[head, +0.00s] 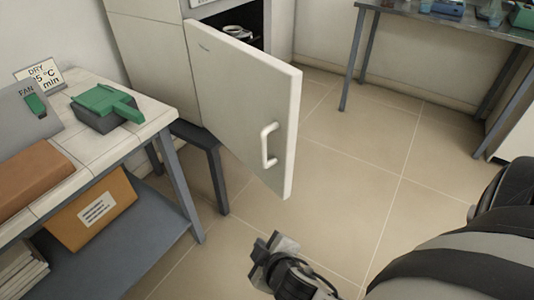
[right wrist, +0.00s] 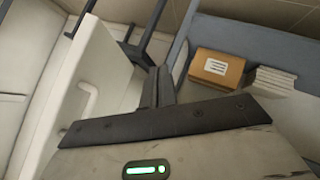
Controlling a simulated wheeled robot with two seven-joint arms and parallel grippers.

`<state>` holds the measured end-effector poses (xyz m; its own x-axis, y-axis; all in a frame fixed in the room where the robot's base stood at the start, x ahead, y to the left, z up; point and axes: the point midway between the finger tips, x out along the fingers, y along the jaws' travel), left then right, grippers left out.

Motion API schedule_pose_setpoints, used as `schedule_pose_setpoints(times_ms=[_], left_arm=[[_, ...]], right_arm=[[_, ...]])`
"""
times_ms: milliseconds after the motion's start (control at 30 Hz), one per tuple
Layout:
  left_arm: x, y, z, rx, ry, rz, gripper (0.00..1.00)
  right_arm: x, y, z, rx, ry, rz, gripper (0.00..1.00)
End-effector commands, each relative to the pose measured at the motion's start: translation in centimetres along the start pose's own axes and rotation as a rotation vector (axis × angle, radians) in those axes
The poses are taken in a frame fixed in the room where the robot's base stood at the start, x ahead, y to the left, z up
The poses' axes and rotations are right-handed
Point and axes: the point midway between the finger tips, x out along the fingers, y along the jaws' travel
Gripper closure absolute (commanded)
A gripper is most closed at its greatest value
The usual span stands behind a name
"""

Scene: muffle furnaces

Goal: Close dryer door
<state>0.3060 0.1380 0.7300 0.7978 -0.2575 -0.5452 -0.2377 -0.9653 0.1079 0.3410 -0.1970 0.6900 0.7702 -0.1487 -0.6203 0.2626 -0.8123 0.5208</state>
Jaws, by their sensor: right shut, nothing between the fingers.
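The dryer (head: 152,50) is a pale cabinet at the upper left of the head view. Its door (head: 245,95) stands wide open, swung out toward me, with a white bar handle (head: 268,146) near its free edge. Inside the opening a small white dish (head: 233,30) shows on a dark shelf. My right gripper (head: 270,249) is low over the floor, below the door and apart from it. It is shut and empty. In the right wrist view the door (right wrist: 92,72) and its handle (right wrist: 88,101) are left of the shut fingers (right wrist: 159,88). My left gripper is not in view.
A tiled bench (head: 120,140) at the left holds a green-topped grey box (head: 105,107) and a brown block (head: 30,178). A cardboard box (head: 92,207) sits on its lower shelf. A metal table (head: 460,22) stands at the upper right. The floor right of the door is clear.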

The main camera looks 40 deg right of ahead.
Motion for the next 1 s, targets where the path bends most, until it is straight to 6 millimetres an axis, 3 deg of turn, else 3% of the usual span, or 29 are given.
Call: schedule_pose_setpoints(times_ms=[33,167,300,400,633,1000], left_arm=[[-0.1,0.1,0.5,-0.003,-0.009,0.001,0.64],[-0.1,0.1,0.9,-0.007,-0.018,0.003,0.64],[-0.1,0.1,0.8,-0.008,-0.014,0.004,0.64],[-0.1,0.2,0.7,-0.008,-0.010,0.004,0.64],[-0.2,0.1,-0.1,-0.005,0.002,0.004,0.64],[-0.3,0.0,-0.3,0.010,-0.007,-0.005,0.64]], right_arm=[[1.0,1.5,0.0,-0.100,-0.035,0.096,1.00],[2.0,5.9,-1.0,-0.339,-0.120,0.369,1.00],[1.4,9.5,-3.2,-0.511,-0.168,0.618,1.00],[0.7,10.9,-4.6,-0.580,-0.184,0.737,1.00],[0.9,12.8,-5.8,-0.626,-0.189,0.820,1.00],[5.3,17.5,-6.2,-0.624,-0.190,0.816,1.00]])
